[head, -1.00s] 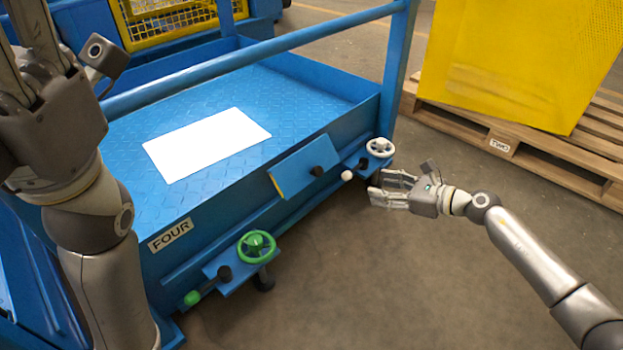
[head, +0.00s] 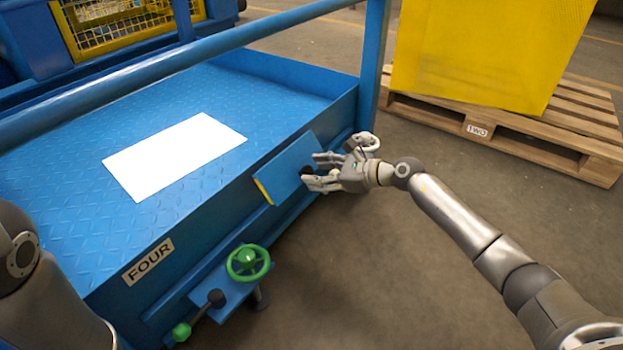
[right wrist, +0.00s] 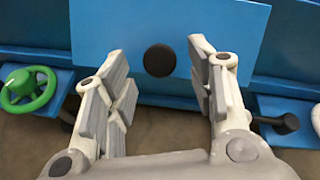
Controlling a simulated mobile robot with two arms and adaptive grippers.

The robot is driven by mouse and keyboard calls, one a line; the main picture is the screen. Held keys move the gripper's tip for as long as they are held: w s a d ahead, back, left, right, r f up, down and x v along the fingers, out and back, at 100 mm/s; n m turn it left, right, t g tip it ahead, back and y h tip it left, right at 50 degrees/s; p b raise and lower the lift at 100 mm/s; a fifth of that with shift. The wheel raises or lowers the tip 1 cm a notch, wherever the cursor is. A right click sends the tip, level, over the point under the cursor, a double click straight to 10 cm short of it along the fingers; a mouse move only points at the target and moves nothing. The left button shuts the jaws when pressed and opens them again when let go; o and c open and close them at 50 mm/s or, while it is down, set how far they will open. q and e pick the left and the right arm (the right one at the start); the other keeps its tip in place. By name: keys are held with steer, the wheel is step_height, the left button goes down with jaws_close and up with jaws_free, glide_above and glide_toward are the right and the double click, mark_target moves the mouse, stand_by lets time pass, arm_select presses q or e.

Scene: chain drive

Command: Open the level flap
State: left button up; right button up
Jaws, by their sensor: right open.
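The level flap (head: 285,168) is a blue panel with a yellow edge on the side of the blue platform, and it looks closed. Its black round knob (head: 306,170) is partly hidden by my right gripper (head: 313,171). In the right wrist view the flap (right wrist: 210,18) fills the top middle, and its knob (right wrist: 159,60) lies between the two spread fingers of the right gripper (right wrist: 155,56). The right gripper is open, with a gap on both sides of the knob. My left gripper is out of view; only part of its arm shows at the left.
A green handwheel (head: 248,263) and a green-tipped lever (head: 182,331) sit left of the flap. A white handwheel (head: 368,141) is behind my right gripper. A blue rail (head: 190,62) crosses above the platform. A wooden pallet (head: 520,137) stands at right.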

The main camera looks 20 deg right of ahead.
mark_target(297, 167)
steer(key=shift+b+x, duration=0.35)
steer(key=shift+x, duration=0.85)
jaws_close()
